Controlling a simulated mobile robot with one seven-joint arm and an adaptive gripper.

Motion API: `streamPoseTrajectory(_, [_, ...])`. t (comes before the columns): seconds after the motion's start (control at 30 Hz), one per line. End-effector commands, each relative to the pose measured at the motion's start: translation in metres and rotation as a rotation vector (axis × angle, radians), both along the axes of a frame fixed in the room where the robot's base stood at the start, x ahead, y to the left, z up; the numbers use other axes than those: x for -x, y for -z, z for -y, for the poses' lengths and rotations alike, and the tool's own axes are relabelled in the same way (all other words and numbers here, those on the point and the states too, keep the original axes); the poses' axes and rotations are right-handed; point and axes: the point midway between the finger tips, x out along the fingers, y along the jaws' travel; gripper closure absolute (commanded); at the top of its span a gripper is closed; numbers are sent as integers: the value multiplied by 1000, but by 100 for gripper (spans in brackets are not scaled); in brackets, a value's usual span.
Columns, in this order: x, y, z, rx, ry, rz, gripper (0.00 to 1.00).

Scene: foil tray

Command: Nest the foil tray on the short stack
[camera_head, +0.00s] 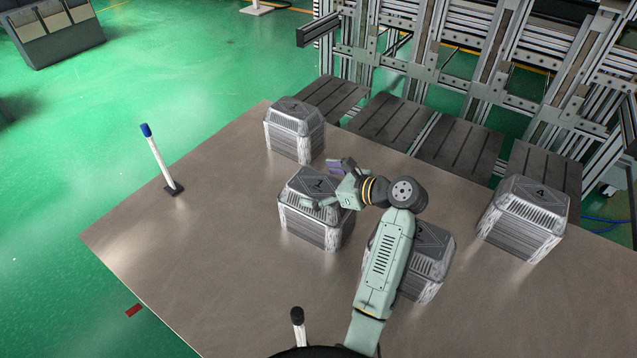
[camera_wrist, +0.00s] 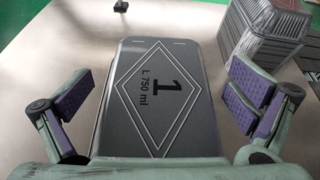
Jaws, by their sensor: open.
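Four-sided stacks of ribbed silver foil trays stand on the table, each topped by a grey panel. The stack marked 1 (camera_head: 318,226) is in the middle, under my gripper (camera_head: 325,196). In the wrist view its top, marked "1 L 750 ml" (camera_wrist: 168,95), lies between my two open fingers (camera_wrist: 163,80), with a gap at each side. Nothing is gripped. A stack marked 2 (camera_head: 430,268) is partly hidden behind my arm. A stack marked 4 (camera_head: 522,224) is at the right. Another stack (camera_head: 296,138) is at the back; its mark is unclear. I cannot tell which is shortest.
A white post with a blue top (camera_head: 156,155) stands on the table (camera_head: 200,250) at the left. The table's left and front areas are mostly clear. Dark slotted plates (camera_head: 390,120) and a metal frame (camera_head: 455,50) are behind the table. Part of a stack (camera_wrist: 265,35) shows upper right in the wrist view.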

Motion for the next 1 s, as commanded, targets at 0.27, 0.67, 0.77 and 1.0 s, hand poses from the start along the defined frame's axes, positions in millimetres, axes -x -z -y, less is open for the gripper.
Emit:
streamPoseTrajectory(0.27, [7,-7,13,0,2,1,0])
streamPoseTrajectory(0.67, [48,-37,76,1,3,2,0])
streamPoseTrajectory(0.77, [55,-42,86,1,2,2,0])
streamPoseTrajectory(1.0, [61,-46,94,0,0,0,0])
